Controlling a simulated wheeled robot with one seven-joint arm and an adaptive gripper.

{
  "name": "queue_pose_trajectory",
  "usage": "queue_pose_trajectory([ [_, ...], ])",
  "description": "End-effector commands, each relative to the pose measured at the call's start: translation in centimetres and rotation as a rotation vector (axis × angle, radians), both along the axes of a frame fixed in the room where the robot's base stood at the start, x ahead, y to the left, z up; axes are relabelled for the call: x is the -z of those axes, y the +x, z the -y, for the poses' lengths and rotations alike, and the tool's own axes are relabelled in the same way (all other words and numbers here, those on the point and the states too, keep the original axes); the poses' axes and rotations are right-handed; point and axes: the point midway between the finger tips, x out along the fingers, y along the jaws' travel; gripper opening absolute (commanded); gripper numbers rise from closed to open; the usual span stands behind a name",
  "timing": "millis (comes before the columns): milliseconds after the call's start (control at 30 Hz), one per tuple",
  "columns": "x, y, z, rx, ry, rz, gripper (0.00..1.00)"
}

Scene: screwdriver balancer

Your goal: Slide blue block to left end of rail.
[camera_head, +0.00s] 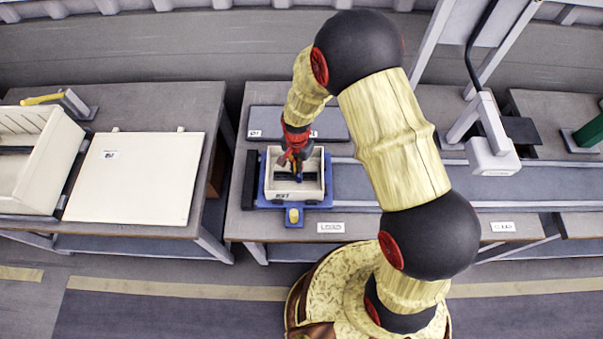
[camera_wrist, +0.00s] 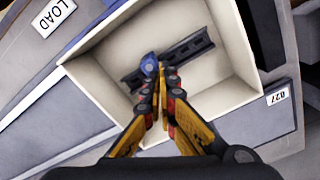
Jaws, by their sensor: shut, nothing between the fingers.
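The cream open box (camera_head: 318,183) stands on a blue fixture, and its walls also show in the wrist view (camera_wrist: 205,98). The dark slotted rail (camera_wrist: 188,51) lies on the box floor, slanting across the wrist view. The small blue block (camera_wrist: 148,63) sits on the rail toward its lower-left end in that view. My gripper (camera_wrist: 160,74) reaches down into the box, shut and empty, with its tips right beside the block. I cannot tell whether they touch it. In the head view my gripper (camera_head: 292,163) hides much of the box interior, and the block is not clear there.
The blue fixture (camera_head: 318,203) has a yellow knob (camera_head: 294,216) in front. A grey tray or plate (camera_head: 265,122) lies behind the box. A conveyor strip (camera_head: 352,185) runs right. A white board (camera_head: 135,178) and a cream bin (camera_head: 48,150) are on the left table. The box walls surround my fingers.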

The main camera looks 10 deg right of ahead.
Motion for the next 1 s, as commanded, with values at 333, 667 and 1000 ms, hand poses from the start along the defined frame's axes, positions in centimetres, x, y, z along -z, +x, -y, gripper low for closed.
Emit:
queue_pose_trajectory([
  [333, 0.1, 0.0, -0.5, -0.001, 0.0, -0.003, 0.0],
  [667, 0.2, 0.0, -0.9, -0.001, -0.001, -0.003, 0.0],
  [1000, 0.2, 0.1, -1.4, -0.001, 0.0, -0.003, 0.0],
])
